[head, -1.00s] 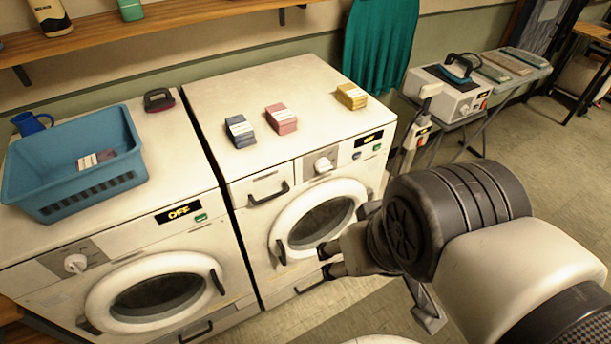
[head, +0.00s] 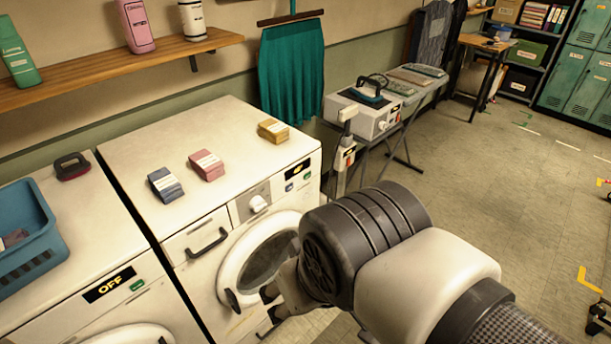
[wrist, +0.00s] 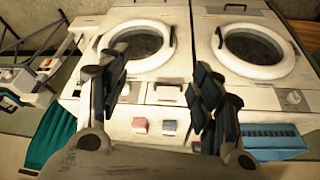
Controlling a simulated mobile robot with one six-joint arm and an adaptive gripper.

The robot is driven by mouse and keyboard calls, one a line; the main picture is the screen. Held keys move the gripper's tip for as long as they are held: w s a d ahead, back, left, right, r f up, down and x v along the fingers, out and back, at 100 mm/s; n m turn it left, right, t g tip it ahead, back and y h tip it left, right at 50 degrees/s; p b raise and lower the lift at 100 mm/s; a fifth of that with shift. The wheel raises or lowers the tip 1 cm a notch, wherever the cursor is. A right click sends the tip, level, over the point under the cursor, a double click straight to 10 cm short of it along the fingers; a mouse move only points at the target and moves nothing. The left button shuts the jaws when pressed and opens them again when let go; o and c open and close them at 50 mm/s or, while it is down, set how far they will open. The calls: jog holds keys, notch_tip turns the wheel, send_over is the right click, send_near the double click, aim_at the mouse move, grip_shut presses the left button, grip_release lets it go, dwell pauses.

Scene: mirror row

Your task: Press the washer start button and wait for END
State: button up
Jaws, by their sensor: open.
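Two white front-loading machines stand side by side; I cannot tell which is the washer. The left machine (head: 60,325) has a display (head: 109,284) reading OFF and a green button (head: 137,285). The right machine (head: 130,160) has a small display (head: 298,169) I cannot read clearly, with a green button (head: 307,175) and a blue button (head: 289,187) below it. My gripper (head: 266,305) is in front of the right machine's round door (head: 229,272), below its buttons. In the wrist view, which is upside down, the gripper (wrist: 160,85) is open and empty.
Blue, pink and yellow packs (head: 207,165) lie on the right machine. A table with an iron box (head: 362,112) stands beyond.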

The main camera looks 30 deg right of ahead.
grip_shut()
dwell(0.6)
dwell(1.2)
